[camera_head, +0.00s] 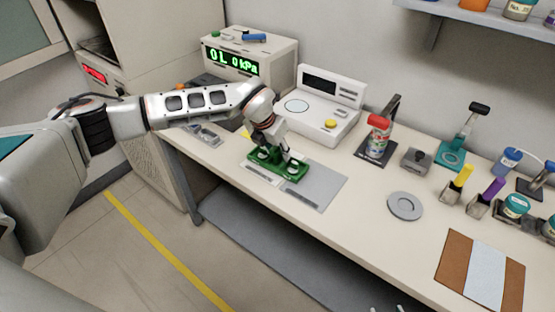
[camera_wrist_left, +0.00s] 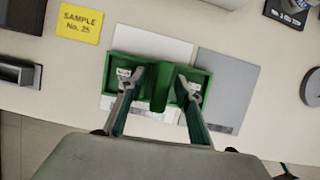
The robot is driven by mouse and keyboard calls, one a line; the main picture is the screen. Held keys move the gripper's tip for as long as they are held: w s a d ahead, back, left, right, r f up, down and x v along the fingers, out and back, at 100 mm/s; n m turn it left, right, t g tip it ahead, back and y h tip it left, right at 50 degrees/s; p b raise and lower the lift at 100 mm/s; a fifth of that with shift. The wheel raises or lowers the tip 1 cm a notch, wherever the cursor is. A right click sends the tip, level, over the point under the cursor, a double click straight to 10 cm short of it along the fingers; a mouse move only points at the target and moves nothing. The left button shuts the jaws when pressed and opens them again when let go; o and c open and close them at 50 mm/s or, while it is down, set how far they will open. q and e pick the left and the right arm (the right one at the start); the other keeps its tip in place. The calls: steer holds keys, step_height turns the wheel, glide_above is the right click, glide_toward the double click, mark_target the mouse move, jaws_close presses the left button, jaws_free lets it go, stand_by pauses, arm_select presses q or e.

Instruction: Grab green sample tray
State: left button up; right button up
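The green sample tray (camera_head: 291,168) sits on the bench, partly over a white panel and a grey panel. In the left wrist view the tray (camera_wrist_left: 160,95) has a raised green middle part between two side compartments. My left gripper (camera_head: 268,152) is right over the tray. In the left wrist view its fingers (camera_wrist_left: 160,78) are spread, one on each side of the middle part, with gaps showing. I cannot tell whether the fingertips touch the tray. Small tips at the bottom edge of the head view may be my right gripper (camera_head: 386,308); its state is unclear.
A yellow "SAMPLE No. 25" label (camera_wrist_left: 79,24) lies left of the tray. A white scale (camera_head: 322,115) stands behind it. The bench's front edge is close to the tray.

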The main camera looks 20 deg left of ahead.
arm_select(q)
jaws_close()
steer(key=shift+r, duration=0.15)
